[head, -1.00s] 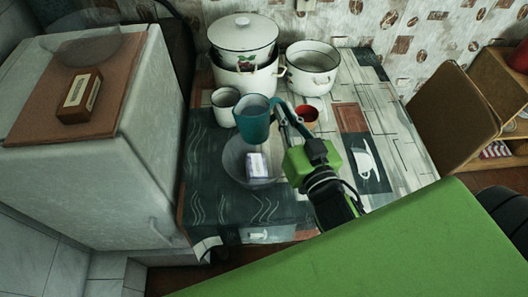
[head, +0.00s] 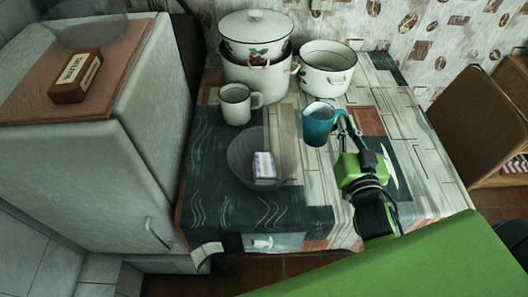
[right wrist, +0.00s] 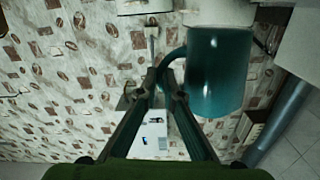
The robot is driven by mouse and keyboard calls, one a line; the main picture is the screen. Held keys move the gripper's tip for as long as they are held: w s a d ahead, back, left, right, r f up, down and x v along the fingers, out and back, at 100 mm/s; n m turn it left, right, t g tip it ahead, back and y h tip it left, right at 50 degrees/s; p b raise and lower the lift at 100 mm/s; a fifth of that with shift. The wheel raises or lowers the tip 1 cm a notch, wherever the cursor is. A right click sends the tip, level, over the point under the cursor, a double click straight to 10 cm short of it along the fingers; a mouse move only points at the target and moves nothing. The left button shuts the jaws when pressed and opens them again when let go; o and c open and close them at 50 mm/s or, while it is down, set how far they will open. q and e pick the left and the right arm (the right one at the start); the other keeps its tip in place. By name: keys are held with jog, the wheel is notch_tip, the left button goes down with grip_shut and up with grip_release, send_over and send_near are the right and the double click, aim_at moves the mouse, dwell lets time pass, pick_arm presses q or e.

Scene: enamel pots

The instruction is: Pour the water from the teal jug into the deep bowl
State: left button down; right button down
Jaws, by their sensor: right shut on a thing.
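The teal jug (head: 317,128) is held about upright above the table, to the right of the bowl. A pale surface shows inside its mouth; I cannot tell how much water it holds. My right gripper (head: 343,131) is shut on the jug's handle; the right wrist view shows its fingers (right wrist: 166,92) at the handle, beside the teal body (right wrist: 222,75). The see-through deep bowl (head: 238,160) stands on the table, with a small white and purple box (head: 264,166) in it. I cannot make out water in the bowl. My left gripper is not in view.
A white mug (head: 236,105) stands behind the bowl. A lidded pot on another pot (head: 250,80) and an open white pot (head: 326,77) stand at the back. The fridge (head: 130,130) is at the left. The table's front left is clear.

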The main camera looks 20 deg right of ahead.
aim_at(333, 118)
jog(key=shift+a+r, duration=0.1)
jog(key=shift+a+r+n+t+b, duration=0.2)
jog(key=shift+a+r+n+b, duration=0.4)
jog(key=shift+n, duration=0.4)
jog(key=shift+a+r+n+t+b, duration=0.2)
jog(key=shift+a+r+n+b, duration=0.25)
jog(key=shift+a+n, duration=0.45)
jog(key=shift+w+a+r+n+p, duration=0.1)
jog(key=shift+a+r+n+p, duration=0.1)
jog(key=shift+a+r+n, duration=0.25)
jog(key=shift+a+r+n+p, duration=0.2)
jog(key=shift+a+r+n, duration=0.05)
jog(key=shift+r+n, duration=0.4)
jog(key=shift+a+f, duration=0.2)
jog(key=shift+a+r+n+t+b, duration=0.1)
jog(key=shift+a+n+t+b, duration=0.25)
jog(key=shift+a+n, duration=0.55)
jog(key=shift+w+n+y, duration=0.1)
jog(key=shift+n+y, duration=0.2)
jog(key=shift+a+n, duration=0.15)
jog(key=shift+n, duration=0.15)
